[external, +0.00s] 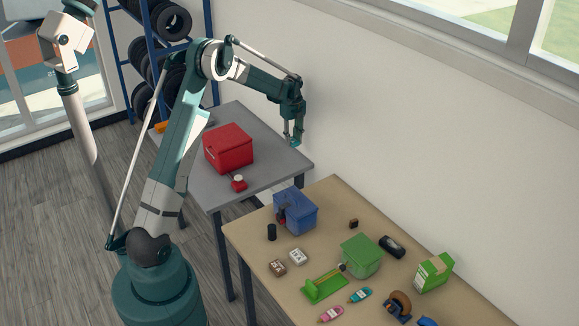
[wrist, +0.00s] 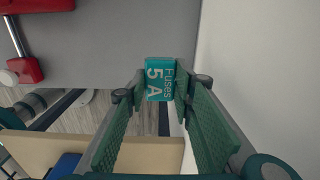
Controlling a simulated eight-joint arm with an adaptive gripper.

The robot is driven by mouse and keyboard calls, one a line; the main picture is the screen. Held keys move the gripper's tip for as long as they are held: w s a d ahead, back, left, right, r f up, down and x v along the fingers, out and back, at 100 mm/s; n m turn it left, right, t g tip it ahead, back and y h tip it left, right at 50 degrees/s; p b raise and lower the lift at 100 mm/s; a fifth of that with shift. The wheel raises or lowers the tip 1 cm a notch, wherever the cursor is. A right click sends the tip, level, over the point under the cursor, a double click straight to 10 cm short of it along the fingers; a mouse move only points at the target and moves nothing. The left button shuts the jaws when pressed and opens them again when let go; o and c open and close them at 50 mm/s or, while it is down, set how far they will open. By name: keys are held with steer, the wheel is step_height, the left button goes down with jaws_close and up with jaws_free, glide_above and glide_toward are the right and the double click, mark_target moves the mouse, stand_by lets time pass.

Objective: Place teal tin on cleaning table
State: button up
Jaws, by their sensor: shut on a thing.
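The teal tin (wrist: 159,79), marked "Fuses 5A", is gripped between the two green fingertips of my gripper (wrist: 161,92) in the wrist view. In the external view my gripper (external: 295,138) points down near the right end of the grey table (external: 265,170), close to the white wall. The tin is held up in the air. In the wrist view it overlaps the edge of the grey table (wrist: 115,40). The frames do not label which table is the cleaning table.
A red box (external: 228,149) and a small red-and-white item (external: 238,183) stand on the grey table. The tan table (external: 330,205) in front holds a blue box (external: 296,211), a green box (external: 361,256) and several small items. A gap separates the tables.

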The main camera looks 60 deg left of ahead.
glide_above(293, 160)
steer(key=shift+s+d+f, duration=0.1)
steer(key=shift+s+f, duration=0.05)
steer(key=shift+f, duration=2.9)
steer(key=shift+f+b, duration=0.35)
steer(key=shift+f, duration=1.55)
steer(key=shift+f, duration=0.15)
steer(key=o, duration=0.9)
step_height(293, 160, up, 12)
steer(key=shift+r+p, duration=0.2)
steer(key=shift+p, duration=0.2)
